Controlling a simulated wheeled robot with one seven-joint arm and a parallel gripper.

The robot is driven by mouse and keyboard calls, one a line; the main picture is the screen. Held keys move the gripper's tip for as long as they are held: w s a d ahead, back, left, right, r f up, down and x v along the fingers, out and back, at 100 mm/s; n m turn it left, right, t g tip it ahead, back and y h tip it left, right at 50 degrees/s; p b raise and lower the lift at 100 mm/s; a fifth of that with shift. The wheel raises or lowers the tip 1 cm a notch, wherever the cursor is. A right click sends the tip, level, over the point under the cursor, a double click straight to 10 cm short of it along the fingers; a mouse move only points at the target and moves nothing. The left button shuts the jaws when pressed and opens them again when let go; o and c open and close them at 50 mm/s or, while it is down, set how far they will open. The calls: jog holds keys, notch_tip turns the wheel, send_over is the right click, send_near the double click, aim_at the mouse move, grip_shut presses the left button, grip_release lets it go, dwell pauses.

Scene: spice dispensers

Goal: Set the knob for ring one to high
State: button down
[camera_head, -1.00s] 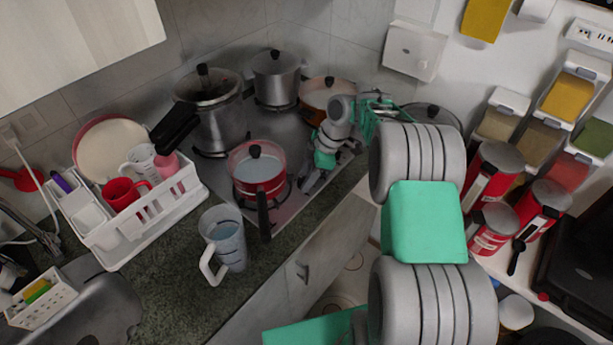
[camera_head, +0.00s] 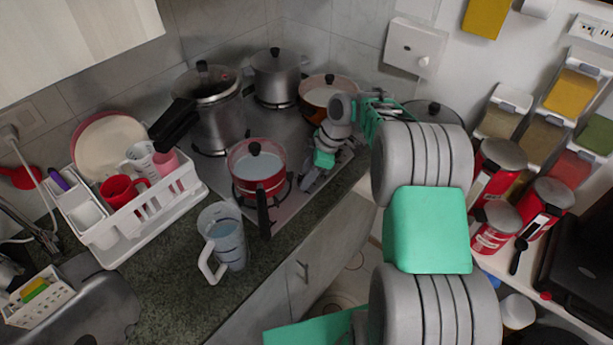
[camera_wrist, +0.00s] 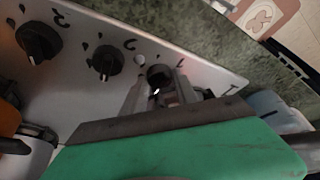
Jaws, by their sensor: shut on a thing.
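The stove (camera_head: 292,205) is a metal cooktop set in the counter at the middle of the head view. In the wrist view its control panel (camera_wrist: 75,92) carries a row of black knobs with printed numbers. The ring one knob (camera_wrist: 159,74) is the rightmost of those in view, partly covered by my gripper. The knob marked 2 (camera_wrist: 106,61) and the knob marked 3 (camera_wrist: 39,42) lie to its left, clear of my fingers. My gripper (camera_wrist: 157,90) is shut on the ring one knob, one finger on each side. The knob's exact setting is hard to read.
A red saucepan (camera_head: 257,172), a pressure cooker (camera_head: 215,110), a grey pot (camera_head: 277,80) and an orange pan (camera_head: 325,95) stand on the stove. A measuring jug (camera_head: 226,238) stands on the front counter. A dish rack (camera_head: 150,225) is at left.

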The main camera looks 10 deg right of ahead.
jog(key=m+b, duration=0.1)
jog(key=m, duration=0.1)
jog(key=m+t+b, duration=0.1)
jog(key=m+b, duration=0.1)
jog(key=shift+s+a+f, duration=0.1)
jog(key=shift+s+f, duration=0.05)
jog(key=shift+s+a+m+t+h+b, duration=0.1)
jog(key=shift+m+t+h+b, duration=0.35)
jog(key=shift+m+b, duration=0.5)
jog(key=shift+m+t+h+b, duration=0.45)
jog(key=shift+m+b, duration=0.1)
jog(key=shift+m, duration=0.8)
jog(key=shift+r, duration=0.2)
jog(key=c, duration=0.9)
grip_release()
jog(key=shift+c, duration=0.2)
jog(key=v, duration=0.7)
jog(key=shift+r+b, duration=0.4)
jog(key=shift+s, duration=0.1)
